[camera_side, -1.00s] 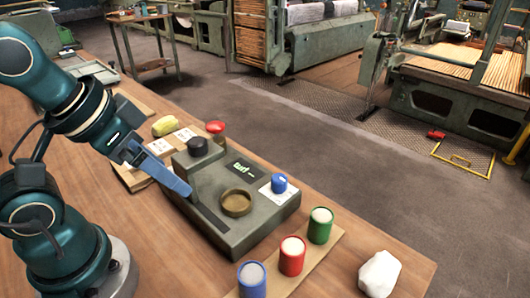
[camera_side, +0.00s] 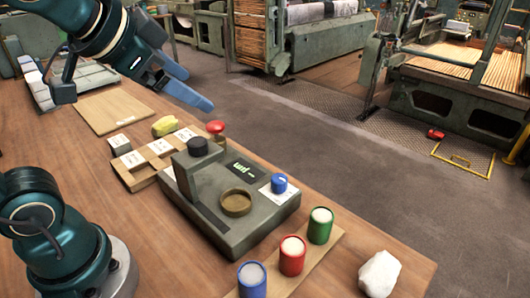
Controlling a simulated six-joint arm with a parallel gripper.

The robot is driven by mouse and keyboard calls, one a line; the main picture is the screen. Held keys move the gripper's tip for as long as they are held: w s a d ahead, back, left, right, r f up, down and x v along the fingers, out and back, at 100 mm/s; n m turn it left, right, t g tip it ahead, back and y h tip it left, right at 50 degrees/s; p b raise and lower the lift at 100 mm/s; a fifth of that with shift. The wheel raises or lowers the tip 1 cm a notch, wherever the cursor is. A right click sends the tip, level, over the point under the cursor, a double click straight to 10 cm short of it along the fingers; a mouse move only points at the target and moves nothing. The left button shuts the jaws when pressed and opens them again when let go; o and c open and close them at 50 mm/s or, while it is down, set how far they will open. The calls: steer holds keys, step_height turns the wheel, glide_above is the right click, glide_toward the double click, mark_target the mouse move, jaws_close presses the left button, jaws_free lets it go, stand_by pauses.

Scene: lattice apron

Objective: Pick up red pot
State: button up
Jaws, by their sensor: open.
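The red pot (camera_side: 292,257) stands upright between a blue pot (camera_side: 252,280) and a green pot (camera_side: 320,226) on a thin wooden board at the front right. Each pot has a pale top. My gripper (camera_side: 208,106), with blue fingers, is open and empty. It is up in the air at the upper left, beyond the grey-green machine and well away from the red pot.
The grey-green machine (camera_side: 222,222) has a black knob, a red button, a blue knob and a round brass dish. A white lump (camera_side: 379,273) lies right of the pots. A wooden rack (camera_side: 150,163) and yellow object (camera_side: 165,126) lie left of the machine.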

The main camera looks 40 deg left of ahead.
steer(key=w+d+r+m+t+h, duration=0.1)
steer(key=w+r+m+t, duration=0.7)
steer(key=w+r+m, duration=0.6)
steer(key=w+d+m+g+h, duration=0.2)
steer(key=w+d+m+h, duration=0.2)
steer(key=d+m+h, duration=1.2)
steer(key=m+g+y, duration=0.3)
steer(key=m+g, duration=1.7)
steer(key=m, duration=0.6)
glide_above(293, 245)
steer(key=w+a, duration=0.2)
steer(key=a, duration=0.3)
step_height(293, 245, down, 19)
steer(key=shift+h, duration=0.3)
steer(key=f, duration=1.5)
steer(key=shift+s+d, duration=0.1)
steer(key=shift+d, duration=0.3)
steer(key=shift+x, duration=2.55)
